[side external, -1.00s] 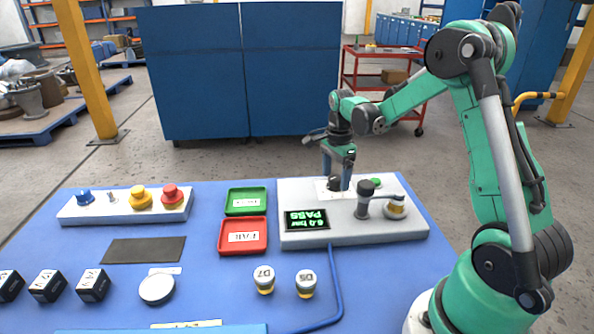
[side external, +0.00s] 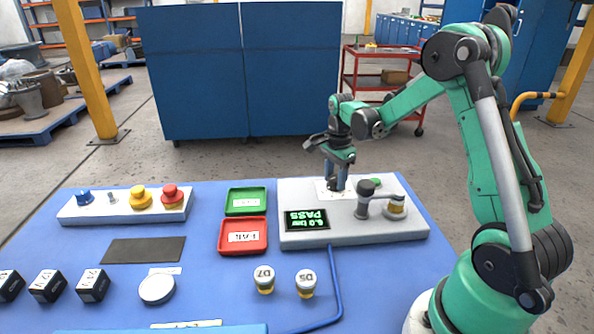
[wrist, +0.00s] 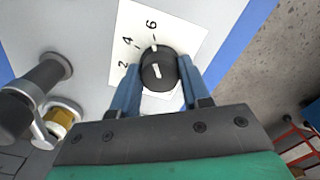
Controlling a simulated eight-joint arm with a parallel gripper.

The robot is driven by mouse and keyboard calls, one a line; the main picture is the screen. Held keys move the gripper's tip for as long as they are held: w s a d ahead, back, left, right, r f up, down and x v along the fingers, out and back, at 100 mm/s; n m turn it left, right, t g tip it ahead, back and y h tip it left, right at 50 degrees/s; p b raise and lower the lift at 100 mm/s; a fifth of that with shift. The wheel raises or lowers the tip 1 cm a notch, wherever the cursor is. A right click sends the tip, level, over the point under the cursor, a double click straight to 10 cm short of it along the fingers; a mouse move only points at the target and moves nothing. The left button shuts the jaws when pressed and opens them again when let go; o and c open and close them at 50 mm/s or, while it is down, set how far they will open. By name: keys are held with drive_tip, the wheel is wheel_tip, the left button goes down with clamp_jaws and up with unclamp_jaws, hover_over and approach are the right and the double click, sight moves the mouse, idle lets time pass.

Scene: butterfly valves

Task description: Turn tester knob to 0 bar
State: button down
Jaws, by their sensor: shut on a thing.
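The tester (side external: 290,190) is a light grey box at the back right of the blue table. Its dark round knob (wrist: 158,72) has a white pointer mark and sits on a white scale (wrist: 185,25) showing 2, 4 and 6. My gripper (wrist: 158,66) is shut on the knob, one blue finger on each side. In the side view my gripper (side external: 335,186) points down at the tester, and its fingers largely hide the knob. The tester's display (side external: 306,219) reads 6.0 bar and PASS in green, upside down in this view.
A dark clamp post (side external: 363,198) and a grey-and-yellow valve (side external: 396,207) stand on the tester, right of my gripper. A green button (side external: 376,182) is behind them. Green (side external: 246,211) and red (side external: 242,250) trays lie left of the tester.

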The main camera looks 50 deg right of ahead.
drive_tip(key=n, duration=0.5)
drive_tip(key=shift+n, duration=0.3)
drive_tip(key=n, duration=1.1)
drive_tip(key=shift+n, duration=0.4)
drive_tip(key=n, duration=0.5)
drive_tip(key=shift+n, duration=0.4)
drive_tip(key=shift+c, duration=2.1)
unclamp_jaws()
